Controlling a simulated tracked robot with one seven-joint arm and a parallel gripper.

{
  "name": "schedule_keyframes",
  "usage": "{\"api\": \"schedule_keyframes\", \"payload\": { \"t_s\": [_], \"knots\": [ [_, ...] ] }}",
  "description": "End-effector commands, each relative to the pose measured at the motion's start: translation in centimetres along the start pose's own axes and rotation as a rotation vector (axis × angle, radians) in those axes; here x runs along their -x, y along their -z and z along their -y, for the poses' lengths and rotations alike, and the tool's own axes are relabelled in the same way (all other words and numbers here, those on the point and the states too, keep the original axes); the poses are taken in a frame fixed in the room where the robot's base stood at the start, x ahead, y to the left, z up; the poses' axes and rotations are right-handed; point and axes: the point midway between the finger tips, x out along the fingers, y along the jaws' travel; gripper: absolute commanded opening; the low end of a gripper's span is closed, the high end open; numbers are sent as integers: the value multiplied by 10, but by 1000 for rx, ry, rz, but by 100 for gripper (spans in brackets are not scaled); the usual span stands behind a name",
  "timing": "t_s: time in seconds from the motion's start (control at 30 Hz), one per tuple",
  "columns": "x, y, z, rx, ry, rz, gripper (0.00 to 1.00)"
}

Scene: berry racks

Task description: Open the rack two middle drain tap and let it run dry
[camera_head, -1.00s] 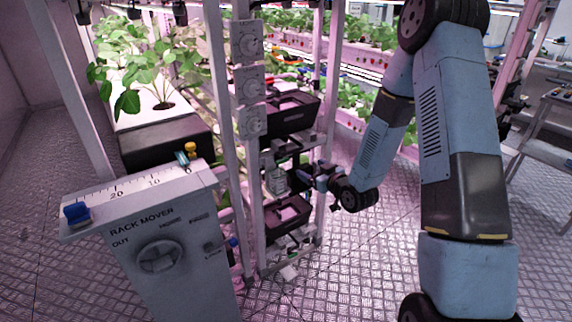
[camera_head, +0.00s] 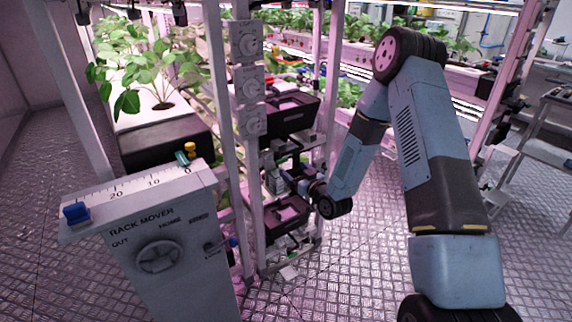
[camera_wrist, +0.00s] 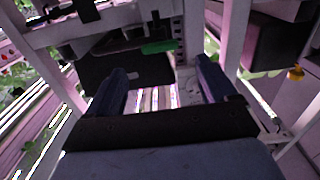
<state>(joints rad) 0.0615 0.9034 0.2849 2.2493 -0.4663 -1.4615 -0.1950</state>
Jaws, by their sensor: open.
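My gripper (camera_head: 292,180) reaches into the rack (camera_head: 255,205) from the right in the head view, between an upper and a lower black tray. In the wrist view my gripper (camera_wrist: 163,78) is open, with its two dark blue fingers apart and nothing between them. A green lever (camera_wrist: 160,47), which looks like a tap handle, lies sideways ahead of and above the gap between the fingertips, apart from them. The tap body is hard to make out. In the head view my gripper and the rack posts hide the tap.
An upper black tray (camera_head: 290,112) and a lower black tray (camera_head: 285,215) sit in the rack. White uprights flank the fingers closely. A yellow knob (camera_wrist: 296,73) shows at the right in the wrist view. The rack mover cabinet (camera_head: 160,245) stands front left.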

Motion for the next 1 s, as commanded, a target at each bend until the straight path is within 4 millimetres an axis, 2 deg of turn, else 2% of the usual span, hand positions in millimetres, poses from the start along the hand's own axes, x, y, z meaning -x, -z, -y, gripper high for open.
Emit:
{"api": "schedule_keyframes", "payload": {
  "t_s": [0.2, 0.4, 0.8, 1.0],
  "knots": [
    [-36, 0, 1, 0, 1, -1, 85],
    [-56, 0, 1, 0, 1, 0, 85],
    [-62, 0, 1, 0, 1, 0, 85],
    [-62, 0, 1, 0, 1, 0, 67]
  ]
}}
